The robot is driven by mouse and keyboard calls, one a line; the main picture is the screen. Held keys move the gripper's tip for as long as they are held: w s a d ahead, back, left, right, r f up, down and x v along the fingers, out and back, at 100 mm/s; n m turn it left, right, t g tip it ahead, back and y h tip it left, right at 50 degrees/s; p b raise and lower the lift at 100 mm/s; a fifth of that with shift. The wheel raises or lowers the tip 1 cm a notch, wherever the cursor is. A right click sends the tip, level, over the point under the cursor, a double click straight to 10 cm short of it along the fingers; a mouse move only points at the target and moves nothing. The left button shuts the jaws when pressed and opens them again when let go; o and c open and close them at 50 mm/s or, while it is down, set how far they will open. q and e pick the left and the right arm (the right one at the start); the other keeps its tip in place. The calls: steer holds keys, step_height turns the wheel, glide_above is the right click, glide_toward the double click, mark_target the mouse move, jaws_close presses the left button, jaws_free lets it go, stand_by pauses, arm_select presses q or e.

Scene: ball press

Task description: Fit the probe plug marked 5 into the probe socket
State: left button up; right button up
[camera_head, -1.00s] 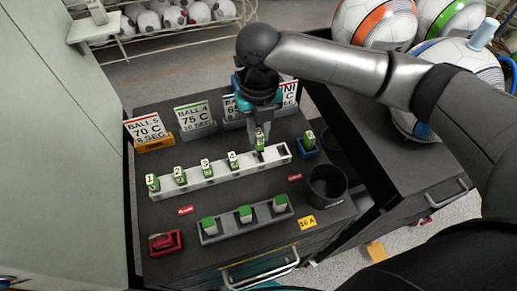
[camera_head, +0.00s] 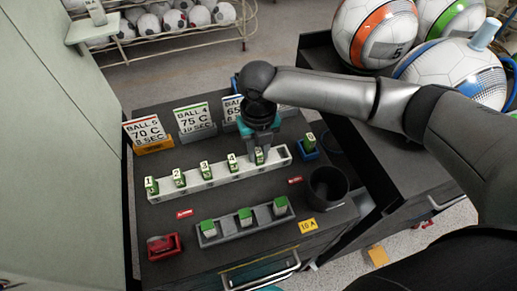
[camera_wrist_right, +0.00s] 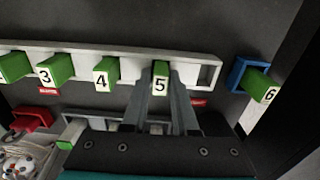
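The probe plug marked 5 (camera_head: 259,156) is green with a white number label. It stands in line with plugs 1 to 4 at the long pale socket strip (camera_head: 214,182), at about their height. My right gripper (camera_head: 262,149) is over it, pointing down. In the right wrist view, the gripper fingers (camera_wrist_right: 163,100) lie close on both sides of plug 5 (camera_wrist_right: 160,80) and appear shut on it. The plug's lower end is hidden, so how deep it sits cannot be told. An empty stretch of the strip (camera_wrist_right: 209,78) shows to its right. My left gripper is not in view.
Plug 6 (camera_head: 310,141) stands in a blue holder (camera_head: 309,154) to the right. A grey tray with several green-topped blocks (camera_head: 245,229), a dark cup (camera_head: 328,187) and a red tray (camera_head: 164,246) are in front. Sign cards (camera_head: 194,120) stand behind the strip.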

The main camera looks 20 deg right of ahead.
mark_target(258, 151)
steer(key=o, duration=0.3)
steer(key=shift+o, duration=0.2)
step_height(258, 151, up, 12)
steer(key=p, duration=0.1)
steer(key=shift+r, duration=0.2)
stand_by(0.5)
